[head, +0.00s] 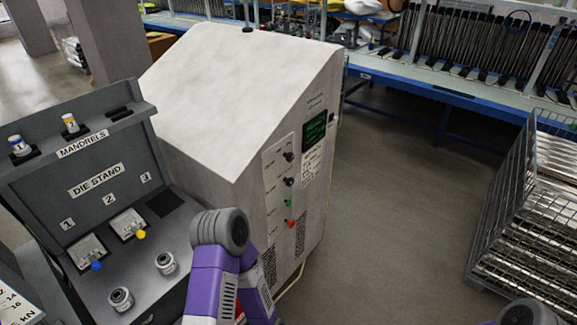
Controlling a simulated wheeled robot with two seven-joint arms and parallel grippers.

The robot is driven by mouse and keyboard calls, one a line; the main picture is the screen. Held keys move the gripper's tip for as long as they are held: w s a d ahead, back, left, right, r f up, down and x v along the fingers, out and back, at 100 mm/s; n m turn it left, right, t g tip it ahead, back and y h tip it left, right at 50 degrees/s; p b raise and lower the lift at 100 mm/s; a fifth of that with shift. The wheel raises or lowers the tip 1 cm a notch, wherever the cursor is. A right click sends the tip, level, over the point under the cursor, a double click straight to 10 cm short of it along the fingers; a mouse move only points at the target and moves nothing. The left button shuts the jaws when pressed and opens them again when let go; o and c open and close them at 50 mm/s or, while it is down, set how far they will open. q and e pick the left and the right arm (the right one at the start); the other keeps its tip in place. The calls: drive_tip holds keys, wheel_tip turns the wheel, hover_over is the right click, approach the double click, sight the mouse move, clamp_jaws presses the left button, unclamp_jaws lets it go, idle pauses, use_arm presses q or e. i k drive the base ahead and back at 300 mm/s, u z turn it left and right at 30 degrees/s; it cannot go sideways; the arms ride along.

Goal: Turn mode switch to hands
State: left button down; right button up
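The pale grey machine cabinet (235,100) stands in the middle of the head view. Its front carries a light control panel (278,190) with two black rotary knobs, an upper one (289,157) and a lower one (288,181). Below them are a green button (288,203) and a red button (290,224). The panel lettering is too small to read, so I cannot tell which knob is the mode switch or where it points. My purple arm links show at bottom centre, in front of the cabinet's lower left; neither gripper's fingers are visible.
A dark display (315,130) sits right of the knobs. A grey die stand (110,190) with mandrels and dies is at left. A metal rack (535,220) of tubes stands at right. A blue-edged bench (440,90) runs along the back. Floor between cabinet and rack is clear.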

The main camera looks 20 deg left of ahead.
sight(290, 182)
drive_tip(key=u, duration=0.8)
drive_tip(key=i, duration=0.95)
drive_tip(key=u, duration=0.9)
